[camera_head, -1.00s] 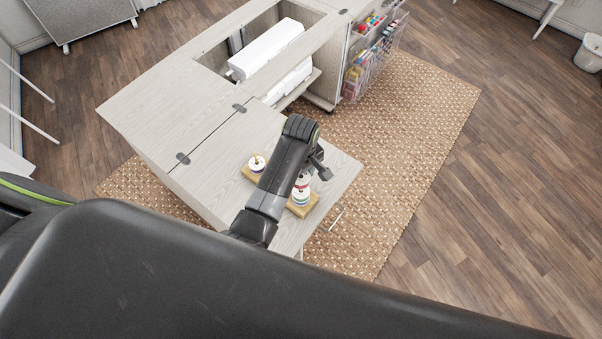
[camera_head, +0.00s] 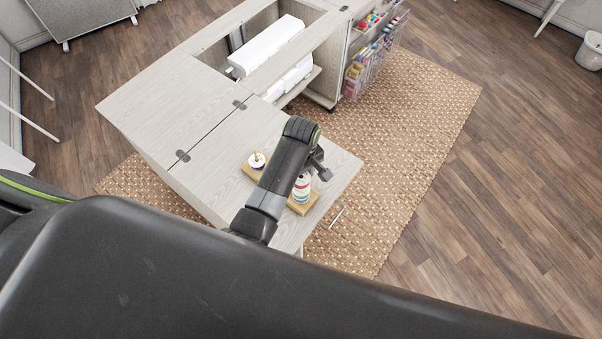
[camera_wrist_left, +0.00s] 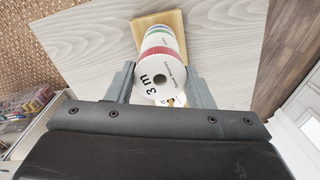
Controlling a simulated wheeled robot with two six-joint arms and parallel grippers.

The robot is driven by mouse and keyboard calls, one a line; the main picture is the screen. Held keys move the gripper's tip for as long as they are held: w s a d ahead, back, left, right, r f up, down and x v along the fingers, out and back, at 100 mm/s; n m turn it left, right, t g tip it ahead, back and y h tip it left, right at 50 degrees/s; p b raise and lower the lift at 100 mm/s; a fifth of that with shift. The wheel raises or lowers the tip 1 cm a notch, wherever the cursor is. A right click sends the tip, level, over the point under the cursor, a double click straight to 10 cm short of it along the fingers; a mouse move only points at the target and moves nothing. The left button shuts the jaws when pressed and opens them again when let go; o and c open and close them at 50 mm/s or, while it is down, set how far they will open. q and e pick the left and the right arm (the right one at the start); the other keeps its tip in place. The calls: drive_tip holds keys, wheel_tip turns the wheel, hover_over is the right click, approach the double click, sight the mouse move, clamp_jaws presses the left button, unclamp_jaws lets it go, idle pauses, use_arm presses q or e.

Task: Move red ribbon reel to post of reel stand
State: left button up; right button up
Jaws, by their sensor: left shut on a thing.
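The red ribbon reel (camera_wrist_left: 160,74), with a white face marked "3 m" and a red band, is between the fingers of my left gripper (camera_wrist_left: 160,90), which is shut on it. In the head view my left gripper (camera_head: 313,174) is over the right end of the reel stand. There the red reel (camera_head: 302,184) lines up with a stack of reels (camera_head: 300,197) with green and blue bands; I cannot tell whether it touches them. The wooden stand base (camera_wrist_left: 172,18) shows beyond the stack. A gold tip (camera_wrist_left: 180,99) shows at the near face of the red reel. My right gripper is not in view.
A white reel on a gold post (camera_head: 257,160) stands at the stand's left end, beside my forearm. The pale cabinet top (camera_head: 215,150) is clear to the left. A white sewing machine (camera_head: 270,45) and a wire basket of supplies (camera_head: 365,67) are farther back.

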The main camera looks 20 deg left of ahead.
use_arm(q)
drive_tip(key=shift+f+b, duration=0.85)
drive_tip(key=shift+f, duration=0.6)
drive_tip(key=o, duration=1)
